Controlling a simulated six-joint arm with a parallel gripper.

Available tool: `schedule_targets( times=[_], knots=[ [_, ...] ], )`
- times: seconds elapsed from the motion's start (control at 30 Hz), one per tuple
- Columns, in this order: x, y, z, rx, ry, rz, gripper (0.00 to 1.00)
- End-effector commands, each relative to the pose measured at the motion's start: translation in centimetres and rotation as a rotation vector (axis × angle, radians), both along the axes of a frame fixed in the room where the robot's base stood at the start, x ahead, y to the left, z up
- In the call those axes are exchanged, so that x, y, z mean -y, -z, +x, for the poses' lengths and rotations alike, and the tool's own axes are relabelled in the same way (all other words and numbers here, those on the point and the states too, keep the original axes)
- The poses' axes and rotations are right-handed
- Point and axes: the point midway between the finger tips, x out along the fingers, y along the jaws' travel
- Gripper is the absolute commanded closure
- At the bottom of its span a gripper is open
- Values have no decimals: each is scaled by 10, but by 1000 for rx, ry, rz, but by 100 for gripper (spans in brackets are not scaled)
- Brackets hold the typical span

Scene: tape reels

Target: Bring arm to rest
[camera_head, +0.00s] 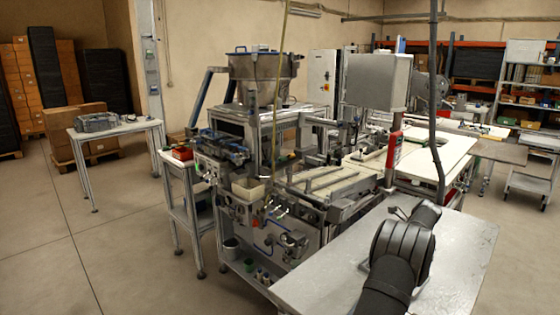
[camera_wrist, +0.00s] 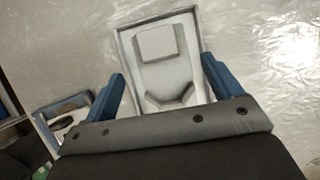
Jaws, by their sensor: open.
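My gripper (camera_wrist: 163,70) shows in the wrist view with its two blue fingers spread wide apart. Nothing is held between them. Beyond the fingers, a pale grey rectangular tray or fixture (camera_wrist: 193,50) with a raised square pad and angled shapes lies on a shiny metal surface (camera_wrist: 262,60). I cannot tell how far the fingertips are above it. In the head view my dark arm reaches over the metal-topped table (camera_head: 335,268) at the lower right. My gripper cannot be made out there.
A machine with a metal bowl (camera_head: 265,68) on top stands left of the metal table. A dark vertical pole (camera_head: 434,110) rises close behind my arm. In the wrist view, a framed tray with a dark item (camera_wrist: 70,122) lies at lower left. Open floor (camera_head: 130,240) is at left.

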Motion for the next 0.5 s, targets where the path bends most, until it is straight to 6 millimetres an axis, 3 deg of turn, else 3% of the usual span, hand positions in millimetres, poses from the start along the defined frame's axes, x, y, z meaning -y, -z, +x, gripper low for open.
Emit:
schedule_targets(
  times=[0.3,0.5],
  knots=[
    [19,-61,-20,3,2,-2,16],
    [5,-18,-6,-3,-1,1,16]
  ],
)
